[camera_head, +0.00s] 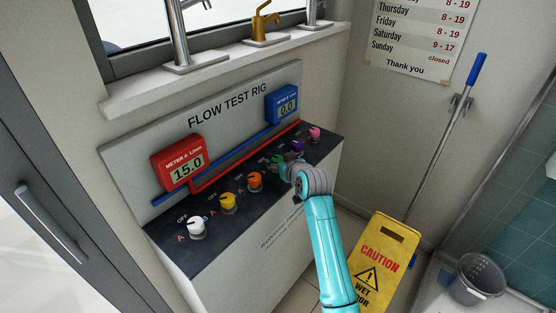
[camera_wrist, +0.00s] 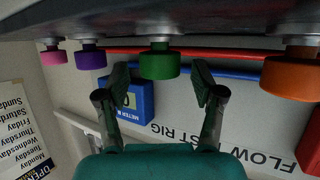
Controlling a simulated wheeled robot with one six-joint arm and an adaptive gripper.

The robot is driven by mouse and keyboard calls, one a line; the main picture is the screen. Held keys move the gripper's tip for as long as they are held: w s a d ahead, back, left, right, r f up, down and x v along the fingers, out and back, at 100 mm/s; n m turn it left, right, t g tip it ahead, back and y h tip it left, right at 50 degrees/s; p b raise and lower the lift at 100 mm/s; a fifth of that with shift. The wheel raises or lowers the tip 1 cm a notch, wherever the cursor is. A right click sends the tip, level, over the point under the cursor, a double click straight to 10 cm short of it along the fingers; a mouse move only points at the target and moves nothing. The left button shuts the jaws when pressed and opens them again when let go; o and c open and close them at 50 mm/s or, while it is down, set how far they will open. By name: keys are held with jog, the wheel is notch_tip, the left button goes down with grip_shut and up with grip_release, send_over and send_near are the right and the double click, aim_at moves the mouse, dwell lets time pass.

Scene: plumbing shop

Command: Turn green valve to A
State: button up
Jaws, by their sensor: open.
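The green valve (camera_head: 277,159) is a round knob on the dark sloping panel of the flow test rig, right of the orange valve. In the head view my gripper (camera_head: 288,168) is at it and hides part of it. In the wrist view, which is upside down, the green valve (camera_wrist: 159,65) stands between the two open fingers of my gripper (camera_wrist: 161,80), with a gap on each side. I cannot tell which way its pointer is turned. The red meter A (camera_head: 180,165) reads 15.0 and the blue meter B (camera_head: 284,104) reads 0.0.
On the same panel are white (camera_head: 196,227), yellow (camera_head: 228,203), orange (camera_head: 255,181), purple (camera_head: 297,147) and pink (camera_head: 314,133) valves. The orange and purple ones flank the green one. A yellow caution sign (camera_head: 376,262) stands on the floor at the right.

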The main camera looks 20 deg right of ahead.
jog(key=shift+x, duration=0.95)
jog(key=c, duration=1.2)
jog(key=shift+o, duration=0.2)
